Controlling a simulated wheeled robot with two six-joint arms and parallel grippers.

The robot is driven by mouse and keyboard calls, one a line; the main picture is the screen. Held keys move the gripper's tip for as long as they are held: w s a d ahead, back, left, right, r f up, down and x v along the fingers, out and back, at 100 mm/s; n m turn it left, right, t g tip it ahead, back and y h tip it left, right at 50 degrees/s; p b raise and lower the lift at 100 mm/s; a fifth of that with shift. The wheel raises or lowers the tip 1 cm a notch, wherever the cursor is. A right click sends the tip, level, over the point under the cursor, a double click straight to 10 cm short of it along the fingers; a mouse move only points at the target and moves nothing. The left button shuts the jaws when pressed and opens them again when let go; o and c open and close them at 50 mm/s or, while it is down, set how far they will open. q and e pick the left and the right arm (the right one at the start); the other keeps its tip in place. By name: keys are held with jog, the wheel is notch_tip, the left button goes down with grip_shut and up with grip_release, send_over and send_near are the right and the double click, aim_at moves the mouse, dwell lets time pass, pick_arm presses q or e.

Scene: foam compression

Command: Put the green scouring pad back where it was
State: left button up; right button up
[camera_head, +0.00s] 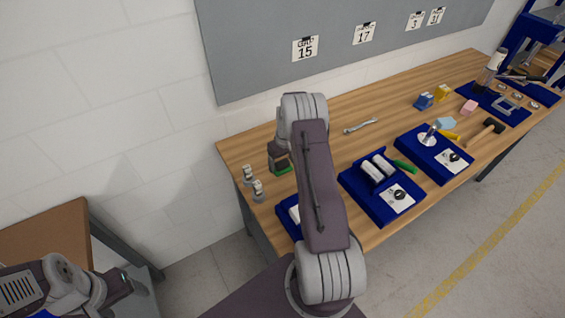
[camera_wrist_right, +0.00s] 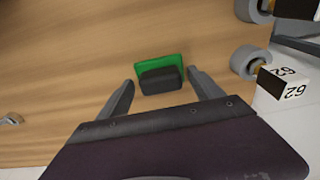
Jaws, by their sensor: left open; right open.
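The green scouring pad (camera_wrist_right: 150,63) lies on the wooden table in the right wrist view, with a dark grey block-like part on its near side. In the head view a green edge of it (camera_head: 283,170) shows at the table's left end, mostly hidden by my right arm. My right gripper (camera_wrist_right: 160,84) is open, with one finger on each side of the pad and visible gaps between. In the head view my right gripper (camera_head: 278,158) is over the pad. My left gripper (camera_head: 138,284) is open and empty, low at the left, away from the table.
Two small grey-and-white weights (camera_head: 258,189) stand left of the pad; one in the wrist view (camera_wrist_right: 286,84) reads 62. A blue tray (camera_head: 285,204) is partly behind my right arm. More blue trays (camera_head: 381,219) and a wrench (camera_head: 360,126) lie to the right.

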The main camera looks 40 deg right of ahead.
aim_at(284, 170)
notch_tip(284, 170, up, 12)
jog(key=s+b, duration=0.1)
jog(key=b, duration=0.1)
jog(key=s+a+r, duration=0.1)
jog(key=s+a, duration=0.3)
jog(key=a, duration=0.4)
jog(key=s+a, duration=0.4)
jog(key=a, duration=0.4)
jog(key=s+a+f+n, duration=0.1)
jog(key=s+a, duration=0.6)
jog(key=s, duration=0.4)
jog(key=shift+a, duration=0.15)
